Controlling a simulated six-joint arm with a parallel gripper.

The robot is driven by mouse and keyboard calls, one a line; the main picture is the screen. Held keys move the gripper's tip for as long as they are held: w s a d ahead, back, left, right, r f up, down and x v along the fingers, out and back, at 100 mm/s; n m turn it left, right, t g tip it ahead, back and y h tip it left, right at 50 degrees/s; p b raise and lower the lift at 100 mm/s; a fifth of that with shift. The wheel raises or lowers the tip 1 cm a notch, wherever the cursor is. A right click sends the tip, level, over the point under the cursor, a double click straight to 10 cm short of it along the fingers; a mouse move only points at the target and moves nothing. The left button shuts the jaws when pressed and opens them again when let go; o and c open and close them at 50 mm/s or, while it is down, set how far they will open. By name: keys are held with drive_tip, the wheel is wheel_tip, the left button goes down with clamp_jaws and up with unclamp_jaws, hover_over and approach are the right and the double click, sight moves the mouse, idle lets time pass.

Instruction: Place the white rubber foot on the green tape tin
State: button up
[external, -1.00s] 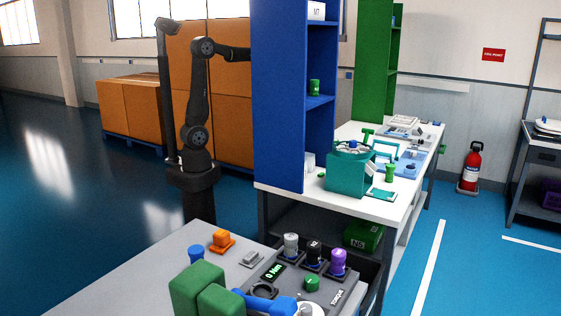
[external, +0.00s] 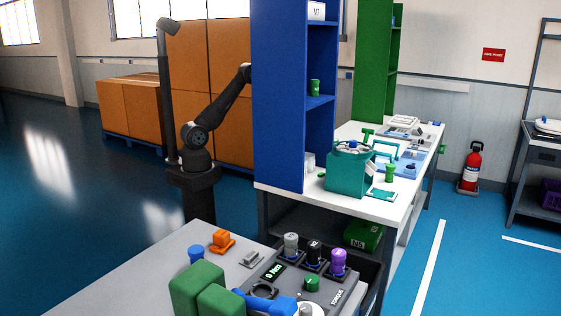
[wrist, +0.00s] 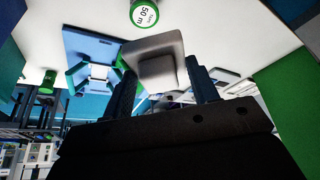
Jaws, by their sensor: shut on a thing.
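My gripper (wrist: 160,68) is shut on the white rubber foot (wrist: 155,62), a pale block with a wider flat part, held between the two dark fingers in the wrist view. The green tape tin (wrist: 145,12), with a white "50 m" face, shows at the top edge of the wrist view, partly cut off. The foot is just below the tin in that picture; I cannot tell the gap between them. In the external view my gripper and the foot are hidden behind the blue shelf.
The blue shelf (external: 278,100) stands between the external camera and my forearm. The white table (external: 345,202) carries a teal box (external: 347,176), a green cylinder (external: 390,174) and blue trays. A green panel (wrist: 285,95) is close on the right in the wrist view.

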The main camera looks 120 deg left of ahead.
sight(336, 139)
drive_tip(key=w+f+m, duration=0.1)
drive_tip(key=w+f, duration=0.1)
drive_tip(key=f, duration=0.4)
drive_tip(key=w+a+f+m, duration=0.1)
drive_tip(key=w+f, duration=0.2)
drive_tip(key=f, duration=0.3)
drive_tip(key=w+a+f+m+h, duration=0.1)
drive_tip(key=w+f, duration=0.1)
drive_tip(key=f, duration=0.5)
drive_tip(key=shift+w+m+t, duration=0.15)
drive_tip(key=shift+m+t, duration=0.15)
drive_tip(key=o, duration=1.1)
drive_tip(key=shift+f, duration=0.1)
drive_tip(key=v, duration=1.2)
drive_tip(key=shift+a, duration=0.1)
